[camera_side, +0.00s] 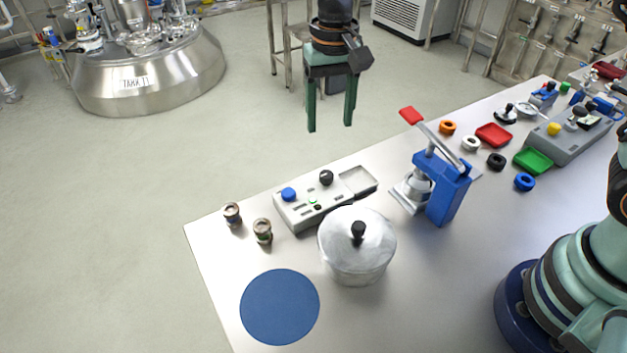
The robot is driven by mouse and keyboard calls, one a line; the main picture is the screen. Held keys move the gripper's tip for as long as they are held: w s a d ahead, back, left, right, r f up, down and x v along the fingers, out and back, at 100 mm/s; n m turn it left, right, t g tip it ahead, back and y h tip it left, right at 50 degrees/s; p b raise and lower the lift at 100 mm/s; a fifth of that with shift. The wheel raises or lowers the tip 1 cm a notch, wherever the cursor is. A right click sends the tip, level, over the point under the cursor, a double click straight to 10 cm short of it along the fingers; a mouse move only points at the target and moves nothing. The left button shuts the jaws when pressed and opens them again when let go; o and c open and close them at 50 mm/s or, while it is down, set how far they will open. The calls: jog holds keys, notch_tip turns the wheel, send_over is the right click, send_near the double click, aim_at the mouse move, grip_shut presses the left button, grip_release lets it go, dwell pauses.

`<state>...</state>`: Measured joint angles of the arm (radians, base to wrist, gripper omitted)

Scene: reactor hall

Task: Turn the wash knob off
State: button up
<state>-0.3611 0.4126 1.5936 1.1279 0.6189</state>
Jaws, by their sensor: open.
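A grey control box (322,199) sits near the far edge of the table. It has a blue knob (289,194) on its left, a black knob (326,178) on its right and a small green light (312,201) between them. The labels are too small to read, so I cannot tell which knob is the wash knob or how it is set. My gripper (330,127) is open and empty, with its two green fingers pointing down. It hangs apart from the box and shows above it in the picture.
A lidded metal pot (357,257) stands close in front of the box. A blue press (443,187) with a red-tipped lever stands to the right. Two small jars (263,231) stand left. A blue round mat (280,307) lies bare. Rings and trays (493,135) lie farther right.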

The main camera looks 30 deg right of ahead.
aim_at(326, 173)
notch_tip(326, 173, down, 12)
jog(key=shift+a+f, duration=0.15)
jog(key=shift+f, duration=0.05)
dwell(0.4)
grip_shut()
